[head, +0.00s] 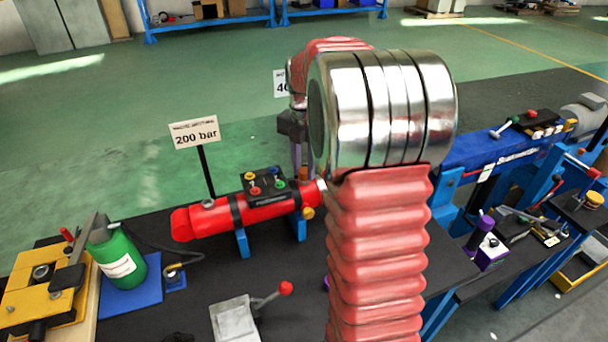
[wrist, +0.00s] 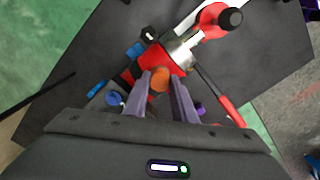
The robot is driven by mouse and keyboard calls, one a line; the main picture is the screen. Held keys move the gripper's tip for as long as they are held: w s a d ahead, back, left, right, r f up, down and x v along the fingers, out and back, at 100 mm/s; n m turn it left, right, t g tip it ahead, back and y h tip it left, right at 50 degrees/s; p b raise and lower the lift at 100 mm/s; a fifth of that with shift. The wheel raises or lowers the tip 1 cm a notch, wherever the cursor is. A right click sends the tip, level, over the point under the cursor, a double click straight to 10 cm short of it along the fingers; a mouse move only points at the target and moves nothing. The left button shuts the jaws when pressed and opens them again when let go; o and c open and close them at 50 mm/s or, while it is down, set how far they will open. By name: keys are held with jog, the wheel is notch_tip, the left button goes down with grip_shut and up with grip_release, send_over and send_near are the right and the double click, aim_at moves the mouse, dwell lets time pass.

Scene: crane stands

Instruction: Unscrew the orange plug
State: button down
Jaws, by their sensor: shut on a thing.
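The orange plug (wrist: 159,78) shows between the fingertips of my gripper (wrist: 161,84) in the wrist view. My gripper is shut on it. The plug sits against a red cylinder body (wrist: 137,72) with a silver rod end. In the head view, my gripper (head: 299,160) points down at the rod end of the red cylinder (head: 220,217), partly hidden behind my arm. A small orange patch of the plug (head: 303,173) shows at the fingertips there. I cannot tell how far the plug stands out of its port.
A sign reading 200 bar (head: 195,133) stands behind the cylinder. A green bottle (head: 117,256) and a yellow block (head: 40,290) are at the left. A grey block with a red-knobbed lever (head: 236,318) stands in front. A blue cylinder (head: 475,150) lies at the right.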

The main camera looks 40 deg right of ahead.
jog(key=shift+n, duration=2.5)
jog(key=c, duration=1.4)
grip_release()
jog(key=shift+c, duration=0.7)
jog(key=m, duration=0.4)
jog(key=shift+m, duration=0.6)
